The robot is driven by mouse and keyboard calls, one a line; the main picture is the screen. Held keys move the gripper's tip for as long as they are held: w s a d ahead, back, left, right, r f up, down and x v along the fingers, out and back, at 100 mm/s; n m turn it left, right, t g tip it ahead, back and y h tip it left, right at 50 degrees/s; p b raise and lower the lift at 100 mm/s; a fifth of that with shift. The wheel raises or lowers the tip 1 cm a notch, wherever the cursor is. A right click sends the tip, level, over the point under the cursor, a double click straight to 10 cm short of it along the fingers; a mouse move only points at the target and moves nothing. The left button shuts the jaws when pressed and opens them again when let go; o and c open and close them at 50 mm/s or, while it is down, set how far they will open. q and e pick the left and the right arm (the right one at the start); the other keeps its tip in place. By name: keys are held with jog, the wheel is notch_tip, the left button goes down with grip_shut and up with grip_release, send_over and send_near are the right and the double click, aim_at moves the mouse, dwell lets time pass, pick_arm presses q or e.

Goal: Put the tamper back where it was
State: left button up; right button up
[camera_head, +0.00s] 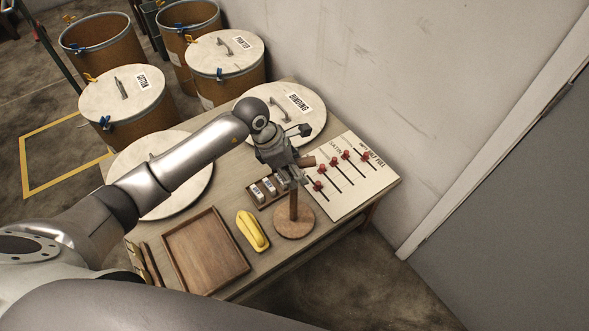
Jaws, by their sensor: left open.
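The wooden tamper (293,222) stands upright on the table, its round base near the table's right front edge and its post rising from it. My left gripper (290,180) is open at the top of the post and hides part of it. A brown wooden piece shows just right of the gripper; I cannot tell whether it belongs to the tamper. Whether the fingers touch the post cannot be told. My right gripper is not in view.
A wooden tray (206,252) and a yellow object (252,231) lie left of the tamper. A white board (355,175) with red sliders is behind it. Round lids (290,112) lie on the table. Lidded drums (125,105) stand beyond; the wall is close behind.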

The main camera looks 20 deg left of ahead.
pick_arm(q)
jog(key=b+v, duration=0.2)
jog(key=v, duration=1)
jog(key=shift+s, duration=0.1)
